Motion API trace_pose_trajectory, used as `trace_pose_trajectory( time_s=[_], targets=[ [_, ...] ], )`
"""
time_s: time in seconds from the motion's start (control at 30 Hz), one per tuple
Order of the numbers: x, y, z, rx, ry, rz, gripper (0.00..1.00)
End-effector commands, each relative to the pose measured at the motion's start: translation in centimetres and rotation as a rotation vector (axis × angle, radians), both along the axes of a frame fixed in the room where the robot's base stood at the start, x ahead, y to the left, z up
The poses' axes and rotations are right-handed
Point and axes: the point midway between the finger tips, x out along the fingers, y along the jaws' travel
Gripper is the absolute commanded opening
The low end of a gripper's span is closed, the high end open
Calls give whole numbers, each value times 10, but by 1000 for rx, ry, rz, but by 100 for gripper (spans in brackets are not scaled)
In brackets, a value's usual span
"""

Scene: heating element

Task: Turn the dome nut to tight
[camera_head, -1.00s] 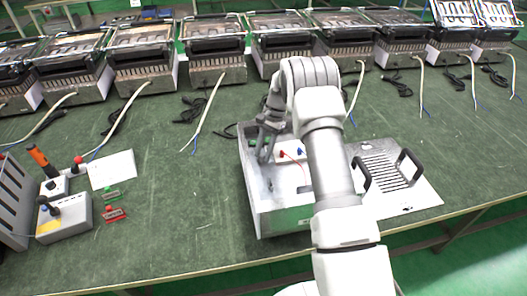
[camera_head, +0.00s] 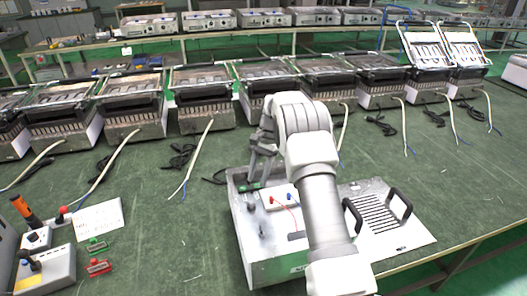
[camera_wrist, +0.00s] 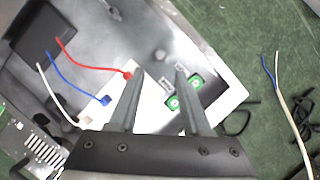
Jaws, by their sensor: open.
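An open metal box (camera_head: 270,271) stands on the green table, with its inside showing. My gripper (camera_head: 252,182) is over its back left corner in the head view. In the wrist view my gripper (camera_wrist: 157,73) is open, its two fingers apart with nothing between the tips. A small rounded grey piece (camera_wrist: 160,57), possibly the dome nut, shows just beyond the tips, apart from them. Two green blocks with round terminals (camera_wrist: 196,82) lie by the right finger, which partly hides them. I cannot clearly tell the nut in the head view.
Red (camera_wrist: 85,62) and blue (camera_wrist: 75,82) wires run across the box to a white plate (camera_wrist: 152,118). A slotted metal panel with black handles (camera_head: 378,215) lies to the right. A control box (camera_head: 45,272) stands left. Several heaters line the back.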

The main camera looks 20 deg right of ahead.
Motion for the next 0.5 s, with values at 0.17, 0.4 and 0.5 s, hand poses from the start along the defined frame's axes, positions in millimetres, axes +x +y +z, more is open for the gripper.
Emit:
trace_pose_trajectory(
  time_s=[0.17, 0.4, 0.5],
  targets=[
    [11, -13, 41, -1, -2, -2, 48],
    [20, -23, 74, -1, 0, -1, 48],
    [22, -26, 81, -1, 0, -1, 48]
  ],
)
